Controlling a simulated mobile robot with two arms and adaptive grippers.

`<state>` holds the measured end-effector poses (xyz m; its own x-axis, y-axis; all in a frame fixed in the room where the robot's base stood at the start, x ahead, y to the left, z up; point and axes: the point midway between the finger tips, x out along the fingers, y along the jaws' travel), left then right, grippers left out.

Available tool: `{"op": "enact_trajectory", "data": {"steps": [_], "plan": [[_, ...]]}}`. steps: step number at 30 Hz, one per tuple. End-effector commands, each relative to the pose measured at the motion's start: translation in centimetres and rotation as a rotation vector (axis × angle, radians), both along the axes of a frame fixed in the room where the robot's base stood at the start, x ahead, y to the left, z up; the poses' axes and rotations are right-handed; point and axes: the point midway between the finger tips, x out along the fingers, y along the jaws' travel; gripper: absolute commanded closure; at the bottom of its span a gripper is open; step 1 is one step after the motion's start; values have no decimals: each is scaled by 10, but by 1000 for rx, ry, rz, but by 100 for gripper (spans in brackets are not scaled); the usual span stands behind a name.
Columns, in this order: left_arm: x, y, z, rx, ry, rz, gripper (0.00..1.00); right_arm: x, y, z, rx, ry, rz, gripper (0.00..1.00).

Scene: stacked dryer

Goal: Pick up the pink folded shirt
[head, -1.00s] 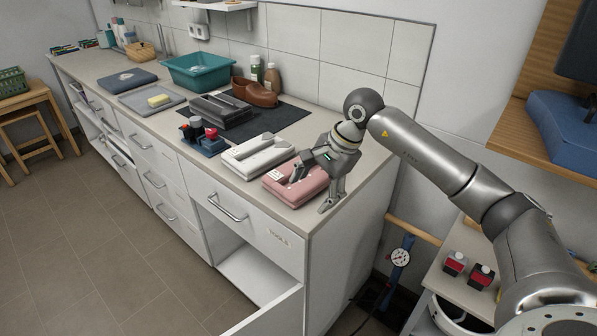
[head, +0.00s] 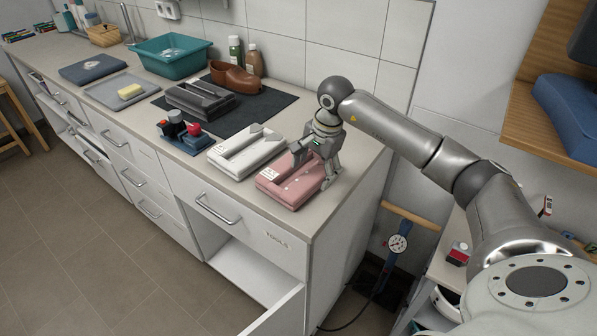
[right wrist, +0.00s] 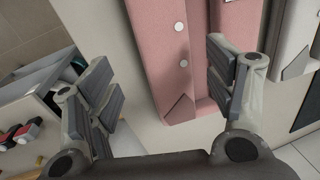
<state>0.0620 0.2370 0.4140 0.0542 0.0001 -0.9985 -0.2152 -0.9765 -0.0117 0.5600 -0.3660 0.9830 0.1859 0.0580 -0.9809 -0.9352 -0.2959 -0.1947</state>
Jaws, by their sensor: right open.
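The pink folded shirt (head: 283,188) lies flat near the front right end of the countertop. My right gripper (head: 313,168) is open and points down at the shirt's back right end. In the right wrist view the pink shirt (right wrist: 172,45), with white buttons, shows between the two spread fingers (right wrist: 160,85), closer to the right-hand finger. I cannot tell whether a finger touches the cloth. The gripper hides part of the shirt's far end in the head view. My left gripper is not in view.
A white folded shirt (head: 246,151) lies just left of the pink one. Further left are a dark folded garment (head: 200,101), brown shoes (head: 236,77) and a small blue holder (head: 181,137). Bare counter (head: 357,150) lies to the right.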

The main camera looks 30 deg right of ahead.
Motion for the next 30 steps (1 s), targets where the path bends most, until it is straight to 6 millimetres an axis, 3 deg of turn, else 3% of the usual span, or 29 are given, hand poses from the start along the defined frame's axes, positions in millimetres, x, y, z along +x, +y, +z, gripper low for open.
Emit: {"op": "enact_trajectory", "data": {"steps": [4, 9, 17, 30], "plan": [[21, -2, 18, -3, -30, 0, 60, 8, 5, -19, 3, 7, 1, 25], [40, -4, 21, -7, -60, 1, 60, 12, 5, -38, 3, 1, 1, 25], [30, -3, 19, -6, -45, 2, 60, 12, 5, -41, 1, -1, 0, 26], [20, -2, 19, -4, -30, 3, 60, 12, 5, -40, 2, -2, 0, 80]]}}
